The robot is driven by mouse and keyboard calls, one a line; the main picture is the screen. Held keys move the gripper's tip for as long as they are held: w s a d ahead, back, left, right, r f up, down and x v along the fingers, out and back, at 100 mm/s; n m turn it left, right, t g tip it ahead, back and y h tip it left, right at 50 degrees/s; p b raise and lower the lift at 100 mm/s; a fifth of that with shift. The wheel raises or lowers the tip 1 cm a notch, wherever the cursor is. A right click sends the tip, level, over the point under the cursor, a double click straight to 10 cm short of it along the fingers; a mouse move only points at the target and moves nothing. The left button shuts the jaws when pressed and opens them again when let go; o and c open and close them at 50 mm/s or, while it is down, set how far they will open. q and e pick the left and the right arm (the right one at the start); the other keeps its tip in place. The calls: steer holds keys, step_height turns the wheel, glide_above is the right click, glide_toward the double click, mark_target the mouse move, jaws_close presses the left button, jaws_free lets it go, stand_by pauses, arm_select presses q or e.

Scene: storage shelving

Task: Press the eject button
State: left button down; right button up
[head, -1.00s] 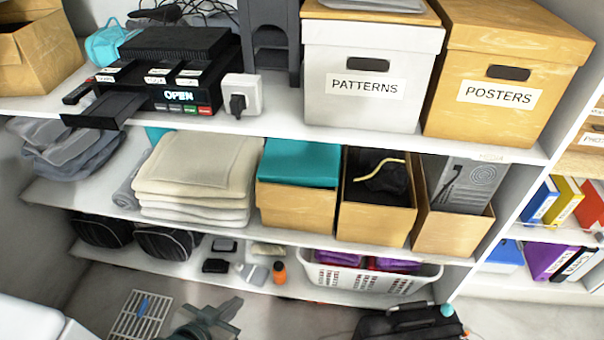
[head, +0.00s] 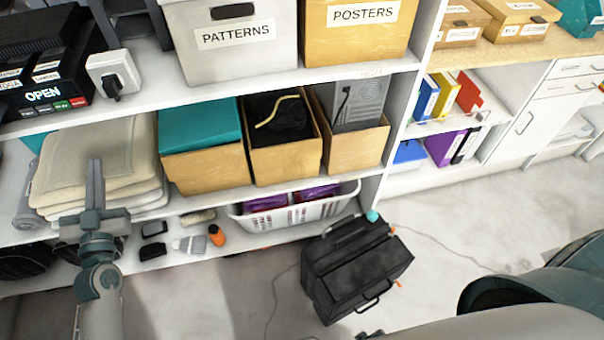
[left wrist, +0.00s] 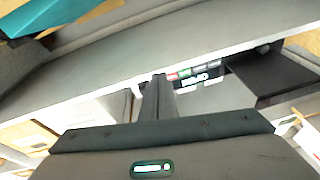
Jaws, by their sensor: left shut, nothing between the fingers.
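A black player (head: 40,80) stands on the upper shelf at the left edge of the head view. Its lit display reads OPEN, with a row of small coloured buttons (head: 62,105) below it. The buttons (left wrist: 190,71) and display also show in the left wrist view, upside down. A dark tray (left wrist: 268,75) sticks out beside them. I cannot read which button is eject. My left gripper (head: 95,163) is shut and empty, its fingers upright in front of the folded blankets. In the left wrist view its fingertips (left wrist: 158,78) overlap the picture near the buttons; contact is not visible. My right gripper is not in view.
The upper shelf edge (head: 150,103) runs above the folded blankets (head: 90,165). Boxes stand farther right.

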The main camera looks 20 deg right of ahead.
mark_target(29, 128)
arm_select(q)
steer(key=w+a+r+n+t+y, duration=0.1)
steer(key=a+r+n+y, duration=0.7)
steer(key=a+y, duration=0.4)
steer(key=shift+w+a, duration=0.15)
steer(key=shift+a, duration=0.45)
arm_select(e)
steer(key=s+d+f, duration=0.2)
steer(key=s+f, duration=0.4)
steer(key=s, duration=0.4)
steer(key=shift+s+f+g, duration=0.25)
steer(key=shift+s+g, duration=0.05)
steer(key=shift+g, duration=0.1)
arm_select(q)
steer(key=shift+w+f, duration=0.1)
steer(key=shift+w+d+b, duration=0.2)
steer(key=shift+w+b, duration=0.75)
steer(key=shift+w, duration=1.2)
steer(key=shift+w+d+b, duration=0.15)
steer(key=shift+w+b, duration=0.8)
steer(key=shift+w, duration=1.2)
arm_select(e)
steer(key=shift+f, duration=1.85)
arm_select(q)
steer(key=shift+w, duration=0.25)
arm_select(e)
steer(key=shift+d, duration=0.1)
arm_select(q)
steer(key=shift+w, duration=0.2)
